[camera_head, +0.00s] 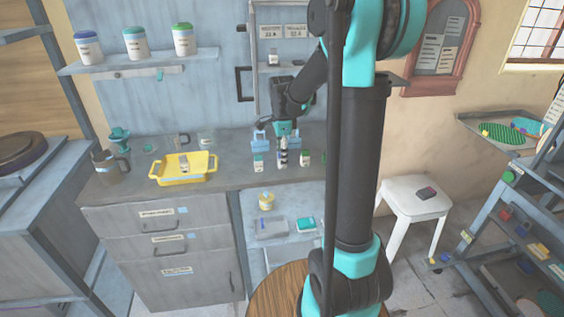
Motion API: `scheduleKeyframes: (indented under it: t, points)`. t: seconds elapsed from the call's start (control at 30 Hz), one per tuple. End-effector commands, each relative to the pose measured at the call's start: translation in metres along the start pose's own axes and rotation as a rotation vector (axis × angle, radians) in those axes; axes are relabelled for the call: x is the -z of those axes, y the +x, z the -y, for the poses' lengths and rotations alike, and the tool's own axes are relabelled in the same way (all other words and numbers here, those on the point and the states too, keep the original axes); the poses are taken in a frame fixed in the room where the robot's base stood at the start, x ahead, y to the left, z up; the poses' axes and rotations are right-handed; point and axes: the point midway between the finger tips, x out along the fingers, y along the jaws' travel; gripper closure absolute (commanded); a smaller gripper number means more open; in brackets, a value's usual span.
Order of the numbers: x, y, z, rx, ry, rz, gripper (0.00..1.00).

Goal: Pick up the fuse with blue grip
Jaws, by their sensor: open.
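My gripper (282,146) hangs pointing down over the back counter, at the middle of the head view. It is small here, and its fingers are hard to make out. A small upright white and dark piece (282,160) stands directly below it; I cannot tell whether the fingers are around it or just above it. No fuse with a blue grip can be made out for certain. A light blue object (261,141) with a handle-like top shows just behind and left of my gripper; my gripper partly hides this area.
A yellow tray (203,178) holding a small item lies farther left, beside a dark jug (107,161). A shelf (140,62) with several jars hangs above. A white stool (408,206) stands right.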

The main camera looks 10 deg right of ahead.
Motion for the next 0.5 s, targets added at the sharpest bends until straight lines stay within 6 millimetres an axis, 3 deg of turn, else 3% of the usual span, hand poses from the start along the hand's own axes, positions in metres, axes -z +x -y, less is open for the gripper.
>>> scheduleKeyframes:
  t: [0.13,0.37,0.5]
  points:
    - [-0.0002,0.0121,0.0003,0.000,0.000,0.000,0.50]
    - [-0.0001,0.0133,0.0002,0.000,-0.001,0.000,0.50]
    - [-0.0001,0.0132,0.0001,0.000,-0.001,0.000,0.65]
